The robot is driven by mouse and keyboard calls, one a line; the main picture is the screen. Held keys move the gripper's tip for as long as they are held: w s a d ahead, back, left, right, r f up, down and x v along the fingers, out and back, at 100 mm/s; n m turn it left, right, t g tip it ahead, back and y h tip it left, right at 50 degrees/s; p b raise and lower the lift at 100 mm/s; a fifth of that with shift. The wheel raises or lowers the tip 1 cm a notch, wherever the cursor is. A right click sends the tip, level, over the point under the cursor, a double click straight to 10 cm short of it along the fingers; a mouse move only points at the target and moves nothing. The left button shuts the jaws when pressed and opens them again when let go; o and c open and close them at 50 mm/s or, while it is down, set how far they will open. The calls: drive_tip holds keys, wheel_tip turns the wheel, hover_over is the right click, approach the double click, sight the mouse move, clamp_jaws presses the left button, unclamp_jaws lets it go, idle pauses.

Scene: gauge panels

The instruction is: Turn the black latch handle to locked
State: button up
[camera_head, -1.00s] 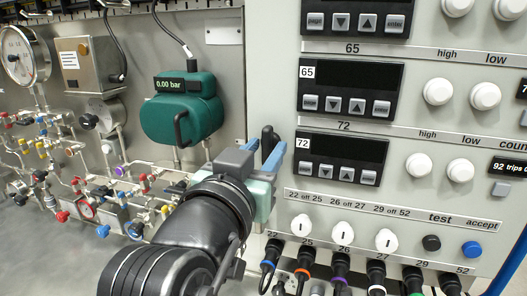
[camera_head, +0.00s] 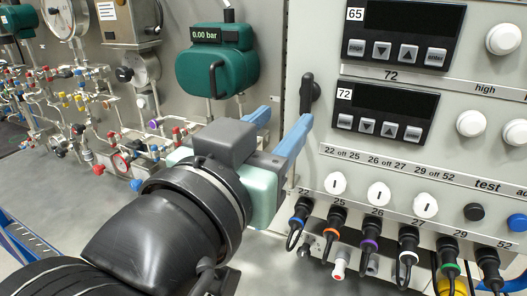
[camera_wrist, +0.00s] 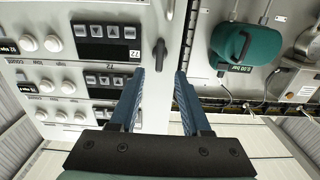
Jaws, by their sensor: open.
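The black latch handle (camera_head: 309,92) is on the left edge of the grey control panel and points roughly up and down. In the wrist view the handle (camera_wrist: 159,53) shows just beyond the fingertips, nearer the left finger. My gripper (camera_head: 284,118) has two blue fingers, spread apart with nothing between them. In the head view its right fingertip is just below the handle; I cannot tell if they touch. In the wrist view my gripper (camera_wrist: 161,74) faces the panel edge. I see no lock marking beside the handle.
The panel has displays (camera_head: 386,112), white knobs (camera_head: 503,39), rotary switches (camera_head: 378,194) and plugged cables (camera_head: 371,225) right of my gripper. A green gauge box (camera_head: 217,70) and a valve-and-pipe board (camera_head: 110,120) are on the left. Open space lies before the panel.

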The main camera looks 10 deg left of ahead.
drive_tip(key=b+v, duration=0.3)
drive_tip(key=v, duration=0.1)
drive_tip(key=shift+s+a, duration=0.1)
drive_tip(key=shift+s, duration=0.15)
drive_tip(key=s+d+r+n+t+y, duration=0.1)
drive_tip(key=d+r+n+t+y, duration=0.1)
drive_tip(key=r+t, duration=0.3)
drive_tip(key=s+d+r+n+t+y, duration=0.1)
drive_tip(key=d+r+t+y, duration=0.1)
drive_tip(key=r+t, duration=0.3)
wheel_tip(320, 180, up, 2)
drive_tip(key=shift+r+n+y, duration=0.1)
drive_tip(key=shift+n+y, duration=0.3)
drive_tip(key=shift+y, duration=0.4)
